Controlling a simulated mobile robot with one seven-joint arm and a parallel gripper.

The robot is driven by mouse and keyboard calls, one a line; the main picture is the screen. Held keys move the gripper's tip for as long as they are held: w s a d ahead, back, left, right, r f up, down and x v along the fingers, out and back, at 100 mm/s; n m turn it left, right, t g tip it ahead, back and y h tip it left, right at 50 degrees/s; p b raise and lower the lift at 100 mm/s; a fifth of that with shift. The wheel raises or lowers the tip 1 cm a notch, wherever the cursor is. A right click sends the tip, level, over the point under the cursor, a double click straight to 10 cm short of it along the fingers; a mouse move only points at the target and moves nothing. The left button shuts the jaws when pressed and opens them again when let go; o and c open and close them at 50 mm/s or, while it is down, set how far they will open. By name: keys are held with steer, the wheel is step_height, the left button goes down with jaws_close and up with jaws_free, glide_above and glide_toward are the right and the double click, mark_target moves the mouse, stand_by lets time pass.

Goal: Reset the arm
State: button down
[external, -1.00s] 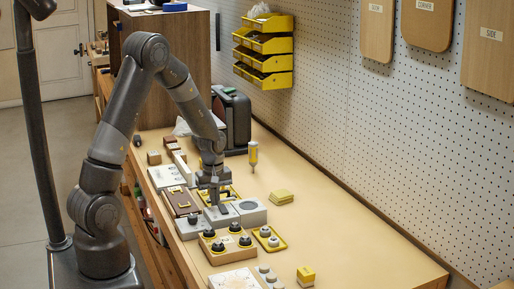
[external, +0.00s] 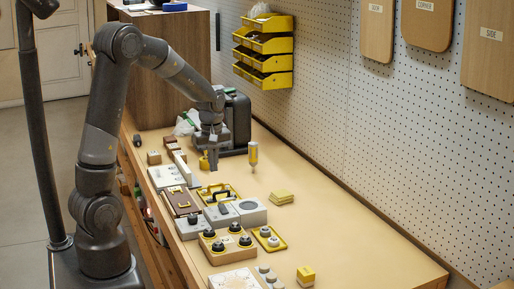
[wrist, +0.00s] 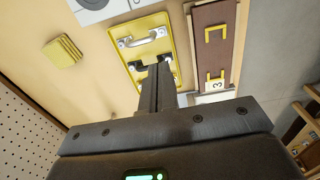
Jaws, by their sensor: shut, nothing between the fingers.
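My gripper (external: 208,166) is in the air over the bench, left of the upright yellow-and-white tool. Its fingers are together and hold nothing. In the wrist view the closed fingers (wrist: 158,70) lie in front of a yellow tray (wrist: 167,24) that carries a silver handle and a black handle. The same yellow tray (external: 234,190) lies on the bench in the external view, nearer the camera than my gripper. My arm reaches over the bench from its left side with the elbow raised.
A brown panel with yellow handles (external: 180,201) lies beside the tray. Grey blocks (external: 250,211) and a wooden board with black knobs (external: 216,257) stand nearer. The yellow-and-white tool (external: 253,155) and a dark case (external: 238,120) are close to my gripper. The bench's right side is mostly clear.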

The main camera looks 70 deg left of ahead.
steer(key=shift+r, duration=0.45)
steer(key=s+d+r+m+t, duration=0.3)
steer(key=s+d+r+m, duration=0.2)
steer(key=d+r+m, duration=0.45)
steer(key=s+d+r+m+t, duration=0.2)
steer(key=s+d+r+m, duration=0.2)
steer(key=s+d+m, duration=0.4)
steer(key=s+d, duration=0.2)
steer(key=d, duration=0.2)
steer(key=shift+s+d+r, duration=0.15)
steer(key=shift+s+r, duration=0.05)
steer(key=shift+s, duration=0.15)
steer(key=shift+w, duration=0.1)
stand_by(1.5)
